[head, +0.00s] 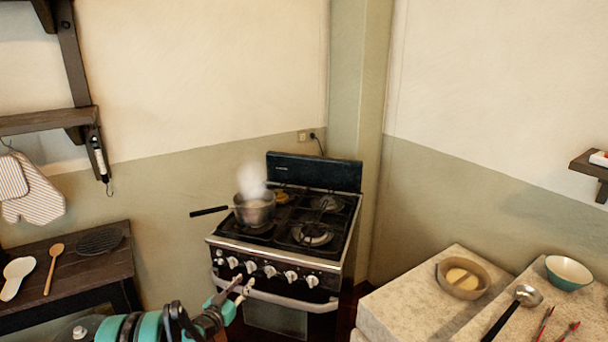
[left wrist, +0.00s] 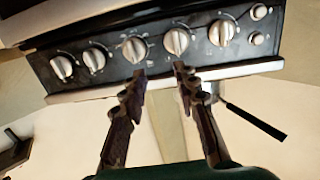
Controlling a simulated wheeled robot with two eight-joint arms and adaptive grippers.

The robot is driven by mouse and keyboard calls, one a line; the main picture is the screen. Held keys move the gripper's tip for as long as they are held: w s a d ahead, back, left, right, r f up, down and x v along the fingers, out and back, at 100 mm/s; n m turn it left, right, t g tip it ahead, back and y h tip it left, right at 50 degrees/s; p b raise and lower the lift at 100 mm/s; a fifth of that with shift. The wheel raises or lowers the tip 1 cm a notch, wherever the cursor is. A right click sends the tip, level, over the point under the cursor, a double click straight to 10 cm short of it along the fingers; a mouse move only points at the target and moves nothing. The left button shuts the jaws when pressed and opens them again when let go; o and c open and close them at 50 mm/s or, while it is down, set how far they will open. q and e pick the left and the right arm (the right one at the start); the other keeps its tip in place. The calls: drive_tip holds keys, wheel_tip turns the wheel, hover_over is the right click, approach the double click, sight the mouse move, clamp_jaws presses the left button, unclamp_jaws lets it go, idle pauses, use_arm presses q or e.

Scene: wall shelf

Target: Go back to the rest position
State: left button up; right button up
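My left gripper (head: 240,289) is in front of the stove in the head view, by the oven handle below the knobs. In the left wrist view its two fingers (left wrist: 159,80) stand apart with nothing between them, so it is open and empty. The stove (head: 285,264) stands in the corner. My right gripper is in neither view.
A dark wooden table (head: 70,278) is at left. A stone counter (head: 420,304) with a bowl (head: 569,272) and ladle (head: 526,296) is at right.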

use_arm(q)
drive_tip(key=s+d+r+g, duration=0.3)
drive_tip(key=s+d+r, duration=0.2)
drive_tip(key=s+r, duration=0.15)
drive_tip(key=s+d+r+g, duration=0.2)
drive_tip(key=s+d+r, duration=0.25)
drive_tip(key=s, duration=0.35)
drive_tip(key=s+a+f+n+g+y, duration=0.1)
drive_tip(key=s+a+g+y, duration=0.1)
drive_tip(key=s, duration=1.1)
drive_tip(key=s+a+f+n+g+y, duration=0.2)
drive_tip(key=s+y, duration=0.1)
drive_tip(key=s, duration=0.9)
drive_tip(key=shift+s+n, duration=0.3)
drive_tip(key=shift+s, duration=0.05)
